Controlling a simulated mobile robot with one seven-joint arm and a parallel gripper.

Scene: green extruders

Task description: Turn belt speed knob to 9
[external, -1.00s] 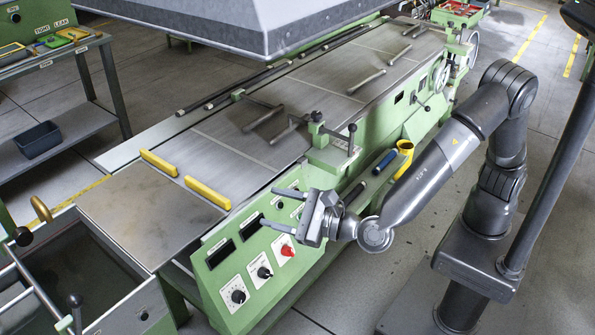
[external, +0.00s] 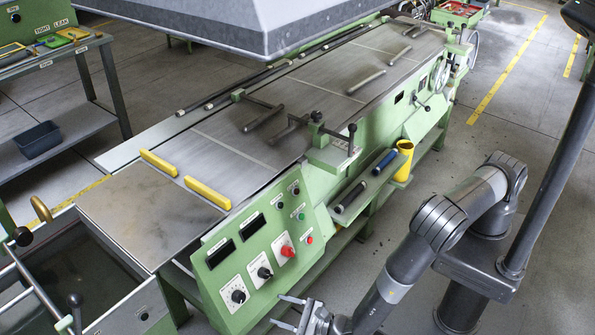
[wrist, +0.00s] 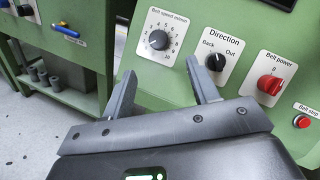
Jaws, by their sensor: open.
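The belt speed knob (wrist: 158,40) is a round black knob on a white plate with numbers around it, at the top of the wrist view. It is the lowest knob (external: 238,296) on the green sloped panel in the external view. Which number it points to is too small to tell. My gripper (wrist: 161,67) is open and empty. Its two fingers point toward the panel, with the knob ahead of and between them, apart from it. In the external view my gripper (external: 283,311) is at the bottom edge, right of the knob.
The black direction knob (wrist: 216,62), red belt power knob (wrist: 269,85) and red belt stop button (wrist: 302,121) sit to the right of the speed knob. Two dark displays (external: 220,253) are above. Floor at right is clear.

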